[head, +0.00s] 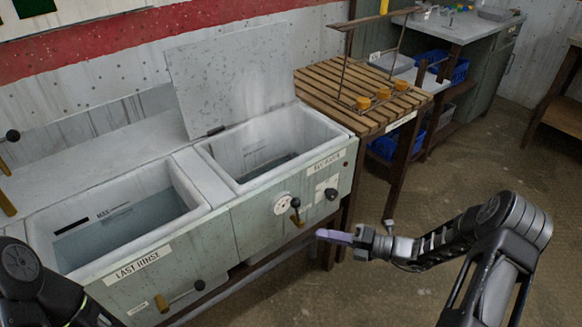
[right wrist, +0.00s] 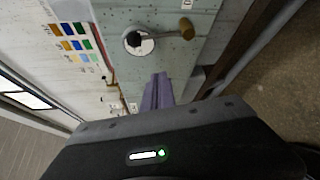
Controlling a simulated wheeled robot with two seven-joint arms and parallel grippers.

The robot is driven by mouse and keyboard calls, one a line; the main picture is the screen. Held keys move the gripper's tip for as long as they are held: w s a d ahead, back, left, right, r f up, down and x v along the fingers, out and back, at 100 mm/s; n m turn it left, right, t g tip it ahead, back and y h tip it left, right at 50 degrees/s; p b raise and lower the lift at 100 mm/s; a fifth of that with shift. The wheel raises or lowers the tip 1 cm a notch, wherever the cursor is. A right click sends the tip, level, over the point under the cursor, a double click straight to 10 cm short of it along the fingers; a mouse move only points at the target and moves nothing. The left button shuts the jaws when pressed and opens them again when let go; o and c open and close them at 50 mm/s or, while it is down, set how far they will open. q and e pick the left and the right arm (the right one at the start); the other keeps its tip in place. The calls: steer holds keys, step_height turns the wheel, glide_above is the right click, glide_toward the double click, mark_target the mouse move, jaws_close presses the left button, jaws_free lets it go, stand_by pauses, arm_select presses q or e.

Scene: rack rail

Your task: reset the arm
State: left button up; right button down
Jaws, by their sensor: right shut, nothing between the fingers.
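My right gripper (head: 335,236) is in front of the metal sink unit (head: 248,232), a little below and right of its dial lever (head: 296,210). Its purple-grey fingers are shut with nothing between them. In the right wrist view the shut fingers (right wrist: 157,92) point at the unit's front panel, below the round dial (right wrist: 138,42). I cannot tell the gap between the fingertips and the panel. My left arm shows at the lower left of the head view, but its gripper is out of view.
Two basins hold water; the right one has a raised lid (head: 228,75). A slatted wooden table (head: 330,88) carries a wire rack (head: 348,65) with orange feet. A workbench (head: 455,28) stands behind, with blue crates (head: 440,66) near it. The floor (head: 450,165) at right is clear.

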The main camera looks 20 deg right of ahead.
steer(key=s+a+f+n+g+h+p, duration=0.1)
steer(key=s+a+f+n+g+h, duration=0.25)
steer(key=s+f+n, duration=0.5)
steer(key=s+a+f+n+g+h+p, duration=0.1)
steer(key=s+a+f+n+g+h, duration=0.15)
steer(key=s+f+n+g, duration=0.45)
steer(key=s+a+r+n+h+p, duration=0.1)
steer(key=s+a+n, duration=0.2)
steer(key=n, duration=0.5)
steer(key=s+a+r+n+t+h+p, duration=0.1)
steer(key=s+a+r+n+p, duration=0.1)
steer(key=a+n, duration=0.4)
steer(key=s+a+r+n+p, duration=0.1)
steer(key=s+a+n, duration=0.3)
steer(key=n, duration=0.5)
steer(key=shift+s+a+r+n+h+p, duration=0.3)
steer(key=shift+s+a+r+n+h, duration=0.1)
steer(key=shift+s+r, duration=0.15)
stand_by(3.6)
